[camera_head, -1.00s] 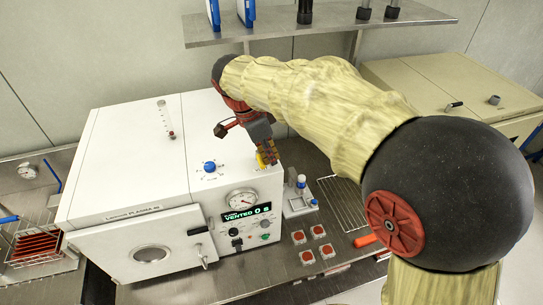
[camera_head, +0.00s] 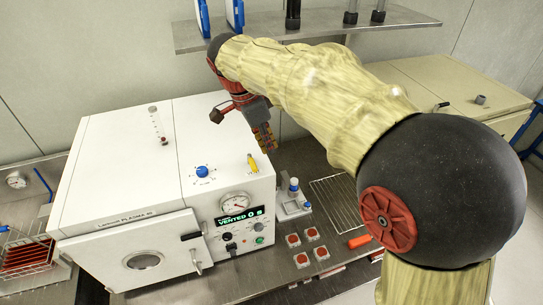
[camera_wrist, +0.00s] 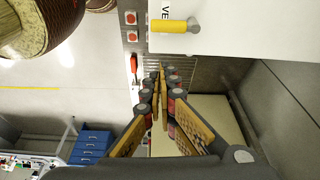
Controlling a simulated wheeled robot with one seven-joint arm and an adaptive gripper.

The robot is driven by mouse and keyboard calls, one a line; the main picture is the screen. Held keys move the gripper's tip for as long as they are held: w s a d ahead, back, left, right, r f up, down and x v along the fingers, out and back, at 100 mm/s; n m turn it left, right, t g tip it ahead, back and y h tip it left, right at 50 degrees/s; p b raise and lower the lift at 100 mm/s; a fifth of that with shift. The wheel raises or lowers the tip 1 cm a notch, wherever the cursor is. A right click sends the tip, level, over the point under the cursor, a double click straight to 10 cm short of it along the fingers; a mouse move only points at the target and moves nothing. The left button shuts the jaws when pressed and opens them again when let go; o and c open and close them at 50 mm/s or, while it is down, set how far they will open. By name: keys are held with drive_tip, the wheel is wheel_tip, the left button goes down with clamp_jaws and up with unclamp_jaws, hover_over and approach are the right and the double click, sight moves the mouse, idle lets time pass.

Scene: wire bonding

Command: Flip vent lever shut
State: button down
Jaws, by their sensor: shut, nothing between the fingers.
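The yellow vent lever (camera_head: 252,163) stands on the top of the white plasma machine (camera_head: 120,165), near its right edge. It also shows in the wrist view (camera_wrist: 172,26), beside partly cut-off black lettering. My gripper (camera_head: 270,146) is shut and empty, just right of the lever and apart from it. In the wrist view my gripper's fingers (camera_wrist: 162,75) point past the machine's edge. The machine's green display (camera_head: 240,215) reads VENTED 0 s.
A blue knob (camera_head: 202,171) and a flow tube (camera_head: 157,125) are on the machine's top. A wire rack (camera_head: 340,203) and several red-topped pieces (camera_head: 302,260) lie right of the machine. A shelf (camera_head: 300,40) hangs behind.

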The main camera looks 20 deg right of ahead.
drive_tip(key=shift+v, duration=1.9)
drive_tip(key=shift+d, duration=0.1)
